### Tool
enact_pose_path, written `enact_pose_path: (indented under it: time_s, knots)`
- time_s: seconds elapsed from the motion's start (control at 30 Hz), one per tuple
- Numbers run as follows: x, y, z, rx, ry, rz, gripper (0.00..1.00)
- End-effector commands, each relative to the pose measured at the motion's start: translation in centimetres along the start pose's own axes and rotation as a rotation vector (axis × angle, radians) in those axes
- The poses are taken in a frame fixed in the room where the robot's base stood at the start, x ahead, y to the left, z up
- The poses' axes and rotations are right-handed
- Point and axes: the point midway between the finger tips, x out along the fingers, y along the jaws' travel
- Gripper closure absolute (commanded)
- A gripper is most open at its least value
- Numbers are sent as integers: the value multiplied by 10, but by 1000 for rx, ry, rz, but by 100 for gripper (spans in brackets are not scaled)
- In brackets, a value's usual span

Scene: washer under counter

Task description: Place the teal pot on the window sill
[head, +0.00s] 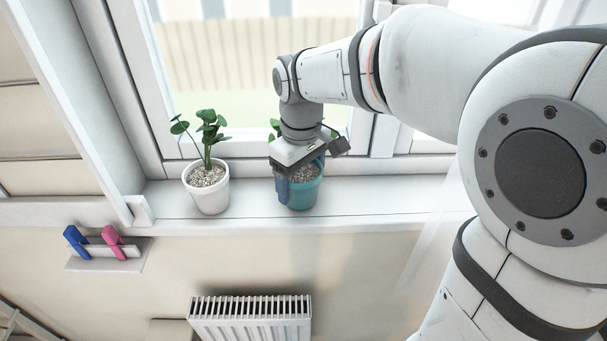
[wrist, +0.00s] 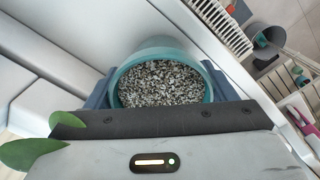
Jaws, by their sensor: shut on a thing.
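The teal pot (head: 305,194), filled with grey gravel and holding a green plant, is at the window sill (head: 370,196), right of a white pot. It looks upright. Its base is over or on the sill; I cannot tell whether it touches. My gripper (head: 300,178) is shut on the teal pot from above, with one blue-grey finger on each side. In the wrist view, the teal pot (wrist: 150,50) sits between the fingers of my gripper (wrist: 160,90). Most of the plant is hidden behind the gripper; green leaves (wrist: 30,152) show at the left.
A white pot with a plant (head: 207,190) stands on the sill to the left. The window frame is close behind. Below are a radiator (head: 250,318) and a small wall shelf (head: 105,262) with blue and pink items. The sill is bare right of the teal pot.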

Motion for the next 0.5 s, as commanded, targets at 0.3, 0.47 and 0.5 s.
enact_pose_path:
  time_s: [0.3,0.47,0.5]
  knots:
    - [5,0,0,1,0,0,22]
    - [4,0,0,1,0,0,9]
    - [4,1,0,1,0,0,5]
